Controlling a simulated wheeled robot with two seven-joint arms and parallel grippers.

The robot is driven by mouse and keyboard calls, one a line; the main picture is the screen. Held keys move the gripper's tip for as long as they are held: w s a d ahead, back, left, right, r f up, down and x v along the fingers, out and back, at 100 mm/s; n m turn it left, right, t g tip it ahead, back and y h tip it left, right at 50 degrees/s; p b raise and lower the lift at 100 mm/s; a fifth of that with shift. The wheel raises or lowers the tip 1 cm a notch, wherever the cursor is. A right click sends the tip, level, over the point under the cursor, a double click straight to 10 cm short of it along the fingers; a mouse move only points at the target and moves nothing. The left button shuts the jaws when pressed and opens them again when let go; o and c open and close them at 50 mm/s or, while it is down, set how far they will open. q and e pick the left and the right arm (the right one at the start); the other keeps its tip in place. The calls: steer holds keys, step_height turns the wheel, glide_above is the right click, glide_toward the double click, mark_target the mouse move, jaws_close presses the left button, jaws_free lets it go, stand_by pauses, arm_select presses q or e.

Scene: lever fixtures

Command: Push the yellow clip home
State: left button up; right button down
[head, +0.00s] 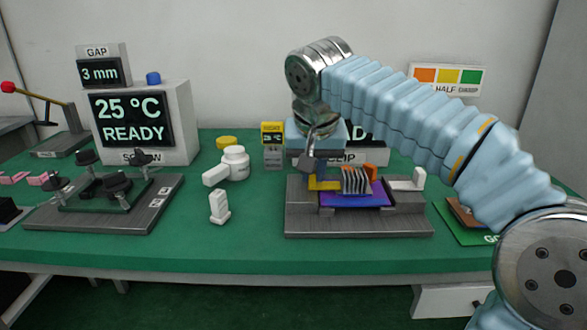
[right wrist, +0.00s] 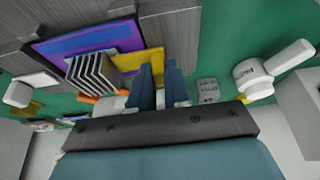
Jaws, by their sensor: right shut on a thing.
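The yellow clip (head: 323,184) sits at the left side of the finned heat sink (head: 355,181) on the purple board (head: 350,200), and shows as a flat yellow piece in the right wrist view (right wrist: 137,62). My right gripper (head: 318,168) comes down from above at the clip's left end. Its two blue fingers (right wrist: 160,82) are close together at the clip's edge, with a narrow gap between them. They hide part of the clip, and its seating cannot be told. An orange clip (head: 371,171) stands at the heat sink's right side. My left gripper is out of view.
The board lies on a grey base (head: 360,224). A white block (head: 407,181) stands on the base's right side. A clamp fixture (head: 105,205) and the READY display (head: 131,120) are farther left.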

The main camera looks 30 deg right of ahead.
steer(key=shift+d+r, duration=0.1)
steer(key=shift+d, duration=0.15)
steer(key=c, duration=1.1)
jaws_free()
steer(key=shift+d, duration=0.1)
steer(key=shift+r, duration=0.15)
steer(key=p+v, duration=0.3)
steer(key=v, duration=1)
steer(key=shift+s+a+r+p, duration=0.1)
steer(key=shift+s+a+p, duration=0.1)
steer(key=shift+a+p, duration=0.1)
